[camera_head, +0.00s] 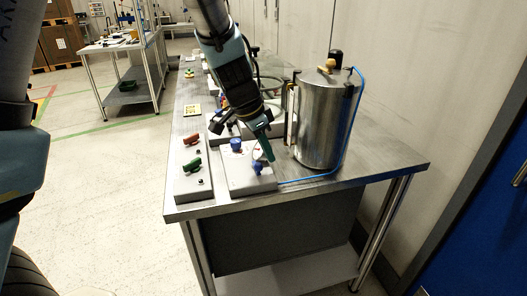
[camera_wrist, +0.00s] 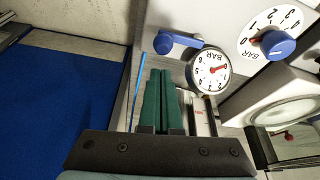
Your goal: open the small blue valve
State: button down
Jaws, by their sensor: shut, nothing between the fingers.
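The small blue valve (camera_head: 257,168) is on the grey-white panel box (camera_head: 236,182) near the table's front edge. In the wrist view the valve (camera_wrist: 164,43) has a round blue end and a short lever lying sideways across the panel. My gripper (camera_head: 271,159) points down just right of the valve. In the wrist view its green fingers (camera_wrist: 160,72) lie together, empty, with their tips short of the valve; I cannot tell whether they touch it. A pressure gauge (camera_wrist: 210,70) sits beside the valve. A larger blue knob (camera_wrist: 277,43) with a numbered BAR scale shows too, also in the head view (camera_head: 236,145).
A steel drum (camera_head: 318,125) stands right of my gripper, with a blue hose (camera_head: 308,179) running along the table (camera_head: 375,172). A box with red and green knobs (camera_head: 190,180) lies left of the panel. The table's right front corner is clear.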

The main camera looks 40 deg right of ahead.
jog(key=shift+w+a+f, duration=0.1)
jog(key=shift+a+f, duration=0.2)
jog(key=shift+a, duration=0.25)
jog(key=shift+f+b, duration=0.1)
jog(key=shift+b, duration=0.35)
